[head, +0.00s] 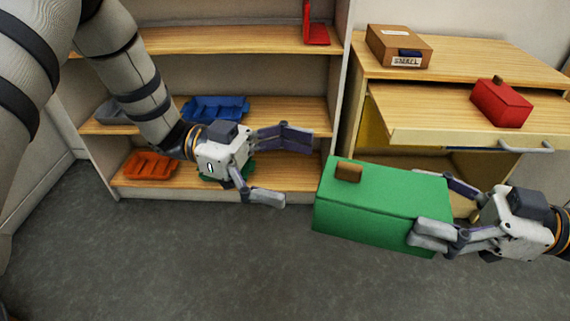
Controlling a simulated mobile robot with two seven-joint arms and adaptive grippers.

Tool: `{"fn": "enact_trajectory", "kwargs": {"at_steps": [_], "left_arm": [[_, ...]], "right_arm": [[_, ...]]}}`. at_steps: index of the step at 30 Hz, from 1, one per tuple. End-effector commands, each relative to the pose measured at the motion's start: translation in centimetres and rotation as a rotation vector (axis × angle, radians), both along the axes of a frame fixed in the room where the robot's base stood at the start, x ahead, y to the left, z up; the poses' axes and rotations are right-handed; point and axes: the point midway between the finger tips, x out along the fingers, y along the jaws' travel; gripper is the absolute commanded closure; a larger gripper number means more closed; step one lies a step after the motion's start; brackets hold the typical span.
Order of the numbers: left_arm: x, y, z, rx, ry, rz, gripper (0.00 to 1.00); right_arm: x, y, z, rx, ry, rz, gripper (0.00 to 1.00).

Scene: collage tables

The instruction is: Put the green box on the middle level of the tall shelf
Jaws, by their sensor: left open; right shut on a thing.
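The green box (365,208), with a small brown block-like knob on top, is held in the air in front of the desk. My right gripper (432,207) is shut on its right end. My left gripper (285,168) is open and empty, left of the box and in front of the tall shelf. The tall shelf (225,43) stands at the back left. Its middle level (290,113) holds a blue tray (215,108) and a grey tray (112,112); its right part looks bare. My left arm hides part of the shelf.
The upper level carries a red bookend-like object (316,30). The bottom level holds an orange tray (150,164) and a green item (240,171), partly hidden. The desk (490,58) at right bears a cardboard box (398,46); a red box (501,103) sits on its pulled-out part. The floor is clear.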

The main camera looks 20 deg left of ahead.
Motion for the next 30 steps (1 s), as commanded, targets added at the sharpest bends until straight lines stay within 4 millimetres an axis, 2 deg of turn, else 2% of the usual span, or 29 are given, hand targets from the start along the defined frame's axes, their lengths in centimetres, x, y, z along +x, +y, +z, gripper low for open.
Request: {"fn": "enact_trajectory", "kwargs": {"at_steps": [6,12,18,24,25,30], "left_arm": [[0.0,-5.4,-0.1,-0.001,0.006,-0.004,0.05],[0.2,-9.3,-0.1,-0.001,0.004,-0.001,0.05],[0.3,-10.8,-0.1,-0.001,0.006,0.001,0.05],[0.3,-10.9,-0.1,-0.002,0.005,0.001,0.05],[0.3,-10.9,-0.1,-0.002,0.005,0.001,0.03],[0.3,-10.9,0.0,-0.002,0.004,0.002,0.41]], "right_arm": [[0.0,0.0,0.0,0.001,0.001,0.0,0.59],[0.0,0.0,0.0,0.001,0.0,0.0,0.59],[0.0,0.0,0.0,0.002,0.0,0.001,0.59],[-0.1,0.1,0.0,0.002,0.001,0.003,0.59],[-0.1,0.1,0.0,0.003,0.001,0.004,0.59],[-0.1,0.2,0.0,0.003,0.001,0.006,0.59]]}}
